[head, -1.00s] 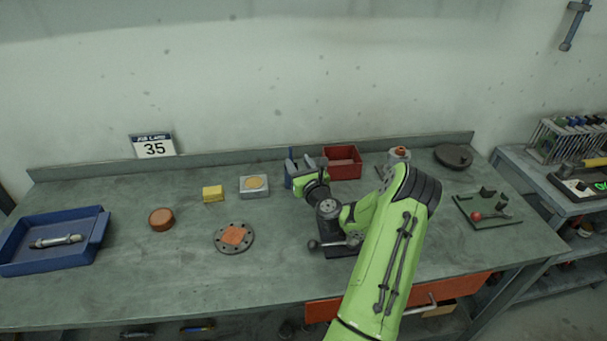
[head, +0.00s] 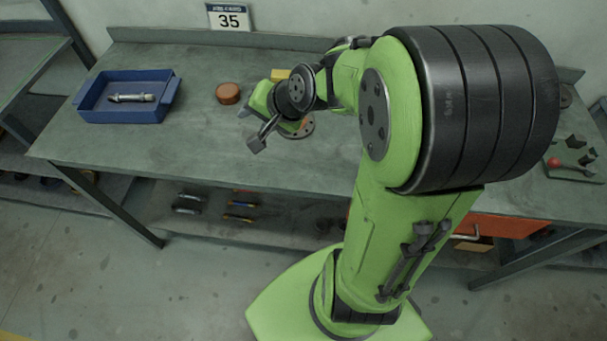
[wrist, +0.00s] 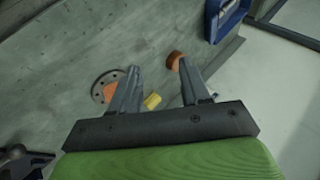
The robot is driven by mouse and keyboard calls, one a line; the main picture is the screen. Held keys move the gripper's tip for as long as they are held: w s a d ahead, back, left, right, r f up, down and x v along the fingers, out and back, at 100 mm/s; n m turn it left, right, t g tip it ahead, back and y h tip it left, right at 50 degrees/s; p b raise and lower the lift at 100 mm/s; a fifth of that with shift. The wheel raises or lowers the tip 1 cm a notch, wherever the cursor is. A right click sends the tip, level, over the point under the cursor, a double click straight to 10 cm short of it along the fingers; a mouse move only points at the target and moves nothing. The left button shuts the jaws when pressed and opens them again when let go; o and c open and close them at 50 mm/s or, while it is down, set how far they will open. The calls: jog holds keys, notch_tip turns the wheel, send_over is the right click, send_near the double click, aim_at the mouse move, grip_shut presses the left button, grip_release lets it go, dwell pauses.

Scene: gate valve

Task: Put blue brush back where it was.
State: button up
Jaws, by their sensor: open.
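My gripper (head: 260,138) is over the middle-left of the bench, and its fingers are apart and empty. In the wrist view the open fingers (wrist: 157,84) point over the bench, with nothing held between them. I cannot make out the blue brush for certain. A small blue piece (wrist: 38,166) shows at the lower left of the wrist view, beside dark metal; its full shape is hidden. In the head view my arm covers that part of the bench.
A blue tray (head: 88,104) with a metal rod (head: 133,97) stands left. A brown round (head: 228,93), yellow block (head: 280,74) and flange (head: 304,127) are near my gripper. Loose items (head: 243,206) lie on the lower shelf. The front-left bench is clear.

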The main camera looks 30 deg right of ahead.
jog(key=s+a+r+n+g+h, duration=0.1)
jog(key=s+r+n, duration=0.2)
jog(key=s, duration=0.7)
jog(key=s+r+n+g+h+p, duration=0.1)
jog(key=s+r+n+h, duration=0.1)
jog(key=s+n, duration=0.4)
jog(key=shift+s+a+r+n, duration=0.4)
jog(key=shift+s+r, duration=0.15)
jog(key=shift+s, duration=1.4)
